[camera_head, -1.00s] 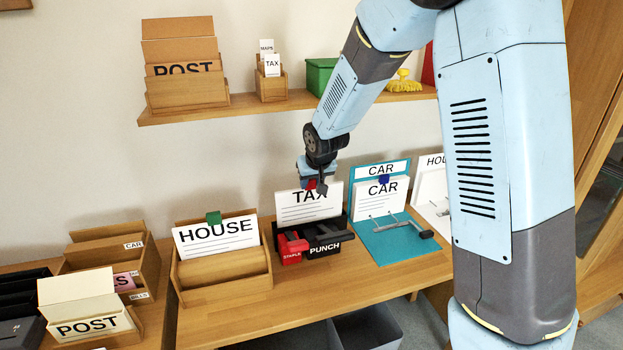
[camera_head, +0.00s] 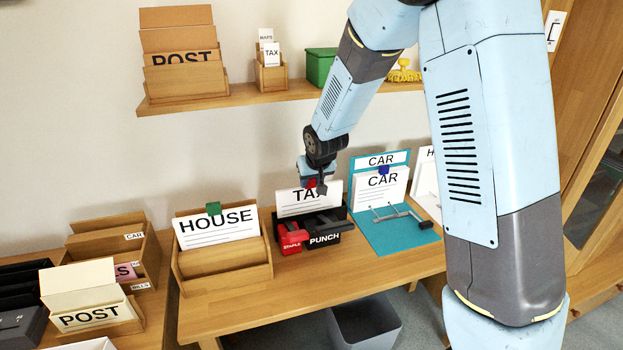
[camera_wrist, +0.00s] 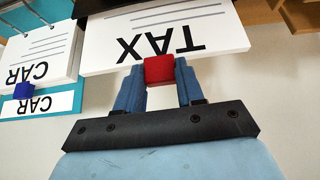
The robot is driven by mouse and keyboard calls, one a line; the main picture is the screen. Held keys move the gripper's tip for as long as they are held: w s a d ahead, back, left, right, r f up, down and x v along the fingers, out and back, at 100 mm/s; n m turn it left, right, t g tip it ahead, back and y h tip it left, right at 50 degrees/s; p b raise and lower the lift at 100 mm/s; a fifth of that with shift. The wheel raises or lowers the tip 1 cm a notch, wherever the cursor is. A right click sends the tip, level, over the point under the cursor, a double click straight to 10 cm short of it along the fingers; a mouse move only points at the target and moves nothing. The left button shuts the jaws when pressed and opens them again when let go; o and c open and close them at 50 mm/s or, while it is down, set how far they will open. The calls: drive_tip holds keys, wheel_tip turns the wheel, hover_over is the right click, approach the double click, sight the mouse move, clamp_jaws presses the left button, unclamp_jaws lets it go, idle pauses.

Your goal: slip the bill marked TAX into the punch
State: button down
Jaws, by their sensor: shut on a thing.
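The bill marked TAX (camera_head: 300,203) is a white sheet stack with black letters, held upright at the black tray with the punch (camera_head: 325,236). Its lower part is hidden behind the punch and the red stapler. My gripper (camera_head: 316,187) is above its top edge, shut on a red clip or tab there. In the wrist view the blue fingers pinch the red tab (camera_wrist: 159,70) on the edge of the TAX bill (camera_wrist: 165,35), which appears upside down. I cannot tell whether the bill's lower edge is in the punch's slot.
A red stapler (camera_head: 291,238) stands left of the punch. The HOUSE holder (camera_head: 222,258) is to the left, and the CAR binder (camera_head: 381,187) on a teal board to the right. A smaller TAX card (camera_head: 272,53) sits on the shelf. The table front (camera_head: 330,270) is bare.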

drive_tip(key=shift+c, duration=0.7)
unclamp_jaws()
drive_tip(key=shift+r, duration=0.1)
wheel_tip(320, 180, up, 8)
idle(1.1)
